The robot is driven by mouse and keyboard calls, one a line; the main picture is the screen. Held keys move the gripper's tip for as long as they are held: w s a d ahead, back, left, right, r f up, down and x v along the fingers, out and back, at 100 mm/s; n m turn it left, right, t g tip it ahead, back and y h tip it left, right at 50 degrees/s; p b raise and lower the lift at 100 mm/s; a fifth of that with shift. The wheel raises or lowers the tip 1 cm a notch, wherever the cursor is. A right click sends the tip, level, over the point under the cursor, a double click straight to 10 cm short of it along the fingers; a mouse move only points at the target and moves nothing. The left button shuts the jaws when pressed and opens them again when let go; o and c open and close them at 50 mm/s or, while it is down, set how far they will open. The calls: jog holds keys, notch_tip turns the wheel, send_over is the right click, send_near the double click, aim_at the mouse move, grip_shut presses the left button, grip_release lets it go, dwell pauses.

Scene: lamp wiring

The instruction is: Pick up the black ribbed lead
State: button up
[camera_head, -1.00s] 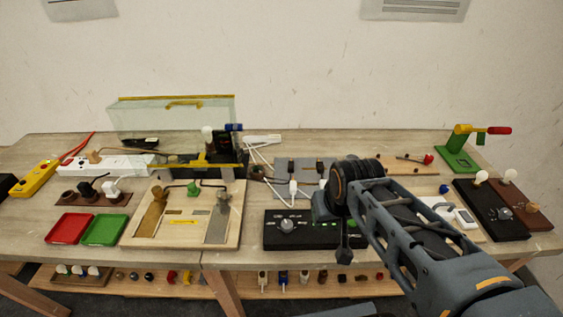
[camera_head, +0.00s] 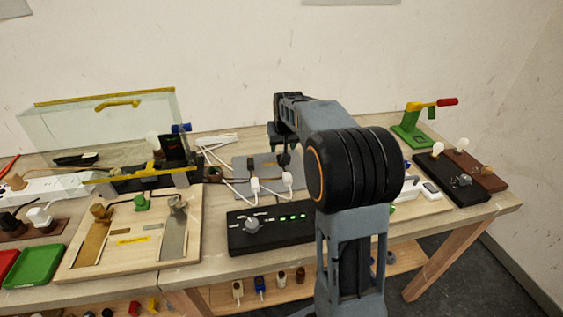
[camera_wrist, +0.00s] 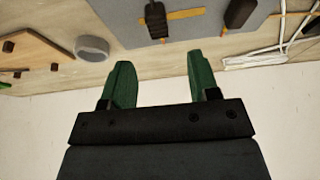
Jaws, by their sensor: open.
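Two black leads lie on a grey mat (camera_wrist: 200,18) in the wrist view. One (camera_wrist: 156,20) has ridges that look ribbed and lies nearly in line with the gap between my fingers. The other (camera_wrist: 238,14), farther right, looks smoother. In the head view a black lead (camera_head: 251,165) shows on the mat's left part; the other is largely hidden by my arm. My gripper (camera_wrist: 160,58), with two green fingers, is open and empty. Its fingertips are apart from both leads.
White cables (camera_wrist: 290,35) lie beside the mat. A grey round piece (camera_wrist: 92,47) and a wooden board with brown blocks (camera_wrist: 35,45) are on the other side.

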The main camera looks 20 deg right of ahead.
jog(key=shift+x, duration=4.15)
jog(key=shift+d, duration=0.15)
jog(key=c, duration=1)
